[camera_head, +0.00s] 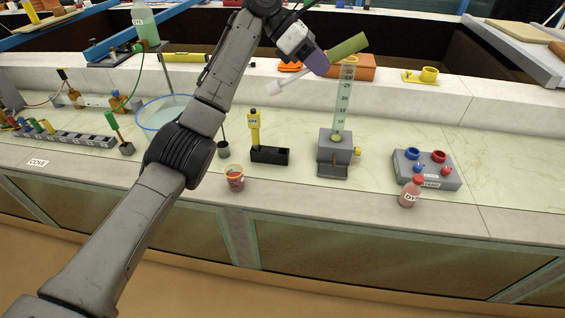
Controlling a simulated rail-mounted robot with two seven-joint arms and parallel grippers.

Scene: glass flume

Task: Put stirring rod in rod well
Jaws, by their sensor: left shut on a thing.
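My left gripper (314,62) is shut on the stirring rod, high above the back of the counter. The rod has a thick olive-green handle (347,46) pointing up to the right and a pale shaft (290,85) pointing down to the left. It is tilted and lies close to the top of the graduated cylinder (343,102) in this view. I cannot tell for sure which holder is the rod well. A small dark holder (223,150) stands beside my left forearm, and a black box (270,156) holds a yellow device (254,131). My right gripper is not in view.
A blue-rimmed basin (150,118) is partly behind my left arm. A red-orange cup (234,177), a grey block with red and blue knobs (428,168) and a pink bottle (411,192) stand near the front edge. The counter at far right is clear.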

